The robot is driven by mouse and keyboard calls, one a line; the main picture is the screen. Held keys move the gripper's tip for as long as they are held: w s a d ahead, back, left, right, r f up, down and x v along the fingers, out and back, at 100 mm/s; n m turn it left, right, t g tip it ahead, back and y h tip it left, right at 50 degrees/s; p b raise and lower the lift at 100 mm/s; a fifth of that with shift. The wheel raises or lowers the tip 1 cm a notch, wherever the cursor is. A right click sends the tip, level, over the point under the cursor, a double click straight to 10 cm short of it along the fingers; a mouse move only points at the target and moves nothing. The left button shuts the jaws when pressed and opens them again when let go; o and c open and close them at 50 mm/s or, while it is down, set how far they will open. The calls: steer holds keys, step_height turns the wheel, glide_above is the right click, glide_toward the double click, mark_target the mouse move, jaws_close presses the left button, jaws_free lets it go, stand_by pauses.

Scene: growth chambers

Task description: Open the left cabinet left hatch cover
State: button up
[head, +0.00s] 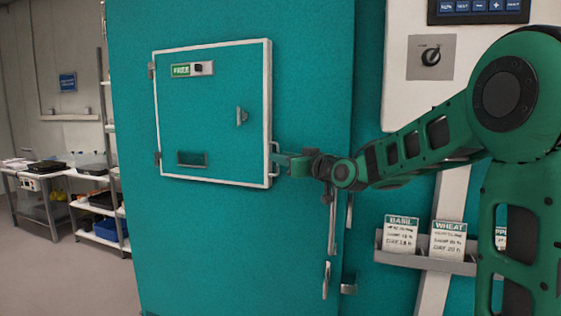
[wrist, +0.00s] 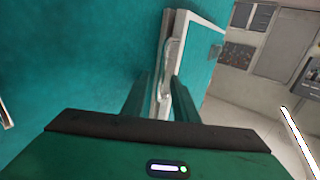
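The hatch cover (head: 215,125) is a teal panel with a white frame on the large teal cabinet door (head: 300,75). It carries a green "FREE" label (head: 181,71) and looks closed, with hinges on its left edge. A pale bar handle (head: 275,158) stands at its lower right edge. My gripper (head: 284,163) reaches it from the right. In the wrist view, the handle (wrist: 171,60) runs between my two green fingers (wrist: 163,92). The fingers look apart, with a gap beside the handle; contact is not clear.
A seed-packet rack (head: 430,262) with "BASIL" and "WHEAT" cards is on the right. A control panel with a rotary knob (head: 431,57) is above it. A shelf (head: 105,235) and a table (head: 45,185) stand at the far left. The floor left of the cabinet is clear.

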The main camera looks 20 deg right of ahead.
steer(key=shift+w+a, duration=0.1)
steer(key=shift+w, duration=0.15)
jaws_close()
stand_by(1.4)
